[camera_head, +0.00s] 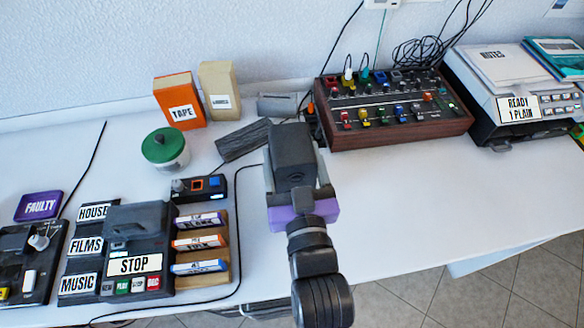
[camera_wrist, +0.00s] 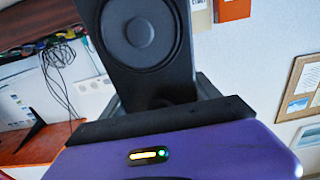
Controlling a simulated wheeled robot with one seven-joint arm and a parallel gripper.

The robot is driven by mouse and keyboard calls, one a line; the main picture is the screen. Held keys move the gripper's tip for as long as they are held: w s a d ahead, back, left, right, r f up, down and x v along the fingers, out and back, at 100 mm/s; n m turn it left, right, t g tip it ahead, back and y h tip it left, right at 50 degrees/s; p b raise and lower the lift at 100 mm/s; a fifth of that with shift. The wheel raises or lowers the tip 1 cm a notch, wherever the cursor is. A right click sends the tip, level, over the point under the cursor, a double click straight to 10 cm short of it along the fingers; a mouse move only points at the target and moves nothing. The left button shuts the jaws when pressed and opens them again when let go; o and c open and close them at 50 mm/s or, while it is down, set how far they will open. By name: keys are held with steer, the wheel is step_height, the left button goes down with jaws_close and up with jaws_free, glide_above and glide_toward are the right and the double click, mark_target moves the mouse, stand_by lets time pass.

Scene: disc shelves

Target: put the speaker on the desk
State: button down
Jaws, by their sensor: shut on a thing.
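The speaker is a dark grey box (camera_head: 293,152) in front of my wrist in the head view. In the wrist view its front shows a round black cone (camera_wrist: 140,32). My gripper (camera_head: 296,182), with a purple body, is shut on the speaker, with a finger on each side of it. The desk (camera_head: 400,195) is a long white surface along the wall. The speaker appears over the middle of the desk; I cannot tell its height or whether it touches.
A mixer (camera_head: 395,105) in a wooden case stands at back right. A STOP player (camera_head: 135,250) and a cartridge rack (camera_head: 205,275) are at left. A green-lidded jar (camera_head: 165,148) and TAPE box (camera_head: 180,100) stand behind. The desk's front right is clear.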

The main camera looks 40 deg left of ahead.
steer(key=shift+f, duration=1.75)
steer(key=shift+f+b, duration=0.15)
steer(key=shift+b, duration=0.15)
steer(key=shift+c, duration=0.9)
jaws_free()
steer(key=v, duration=1.2)
